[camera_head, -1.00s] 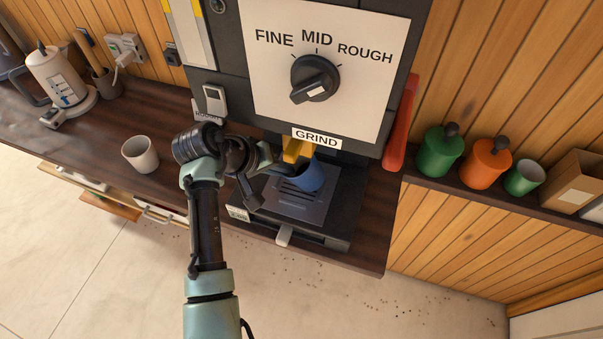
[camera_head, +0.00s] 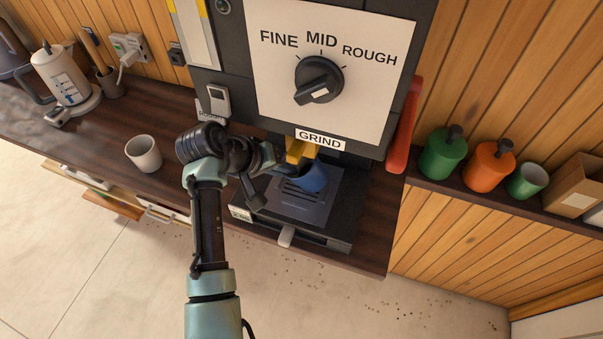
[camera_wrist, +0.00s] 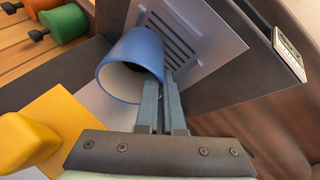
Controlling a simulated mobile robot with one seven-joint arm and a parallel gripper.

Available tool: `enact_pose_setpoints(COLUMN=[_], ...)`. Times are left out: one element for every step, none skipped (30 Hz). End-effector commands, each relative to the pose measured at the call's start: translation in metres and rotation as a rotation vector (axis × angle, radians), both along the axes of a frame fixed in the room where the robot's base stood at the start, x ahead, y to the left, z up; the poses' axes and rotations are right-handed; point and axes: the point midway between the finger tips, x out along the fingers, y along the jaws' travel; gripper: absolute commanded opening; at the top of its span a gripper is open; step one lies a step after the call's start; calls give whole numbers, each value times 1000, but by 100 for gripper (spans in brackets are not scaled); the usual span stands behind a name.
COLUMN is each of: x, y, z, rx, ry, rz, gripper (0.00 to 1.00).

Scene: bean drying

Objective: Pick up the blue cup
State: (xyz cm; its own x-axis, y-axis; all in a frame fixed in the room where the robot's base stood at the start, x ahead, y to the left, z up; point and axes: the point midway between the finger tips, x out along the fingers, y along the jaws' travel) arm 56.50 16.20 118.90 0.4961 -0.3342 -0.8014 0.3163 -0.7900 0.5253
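The blue cup (camera_head: 312,178) stands on the grinder's metal tray, below the yellow spout (camera_head: 300,149). My gripper (camera_head: 279,168) reaches it from the left, and its fingertips are partly hidden by my arm. In the wrist view the blue cup (camera_wrist: 141,47) has its opening towards the camera. The two fingers of my gripper (camera_wrist: 161,90) are close together at the cup's rim, one at the inner side and one outside, with the cup wall between them. The cup shows no clear lift from the tray.
The grinder (camera_head: 222,75) stands behind the cup, with a red lever (camera_head: 403,125) on its right. A white cup (camera_head: 143,154) and a kettle (camera_head: 68,75) are on the counter to the left. Green and orange canisters (camera_head: 488,165) and a green cup (camera_head: 527,181) stand on the right ledge.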

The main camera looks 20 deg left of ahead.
Motion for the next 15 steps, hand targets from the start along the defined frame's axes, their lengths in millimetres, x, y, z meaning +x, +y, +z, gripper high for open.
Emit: enact_pose_setpoints(x=[0,0,0,0,0,1,1,1,1,1,1,-6,-11,-16,-24], y=[0,0,0,0,0,0,0,0,1,1,1,5,9,12,18], z=[1,1,1,1,2,3,4,5,8,11,13,12,11,10,10], rx=[0,0,0,0,0,0,0,0,1,2,2,0,0,0,0], ry=[-2,-2,-2,-2,-2,-2,-2,-2,-4,-5,-5,-2,-2,-2,-2], rz=[-1,-1,-1,0,0,0,0,0,0,0,0,4,5,5,6], gripper=[0,0,0,0,0,0,0,0,0,0,0,0,0,0,0])
